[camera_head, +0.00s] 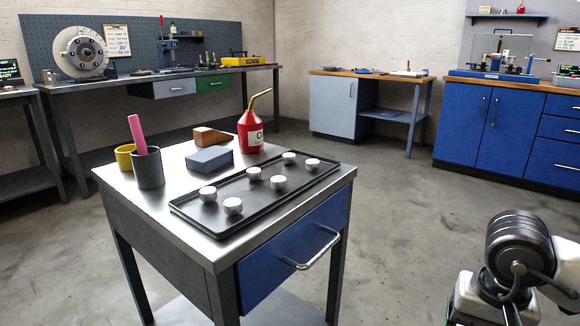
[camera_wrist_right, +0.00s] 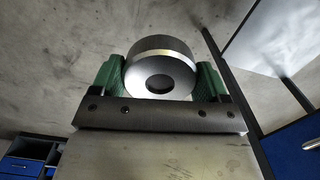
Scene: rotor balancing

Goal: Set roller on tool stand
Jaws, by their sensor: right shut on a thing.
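The roller (camera_wrist_right: 160,72) is a steel-grey cylinder with a dark hole in its near face. In the right wrist view it sits between the two green fingers of my right gripper (camera_wrist_right: 158,80), which is shut on it. It is held above the grey floor. The tool stand appears to be the metal-topped cart (camera_head: 138,189) with a blue drawer, left of centre in the head view. The roller is apart from its top. My right arm shows at the lower right of the head view, where I cannot make out the fingers. My left gripper is out of view.
On the cart are a black tray (camera_head: 260,212) with several white-topped pieces, a red oil can (camera_head: 251,131), a blue-grey block (camera_head: 209,160), a brown block (camera_head: 210,137), and a grey cup (camera_head: 149,170). Blue cabinets (camera_head: 503,130) stand behind. Floor is clear right of the cart.

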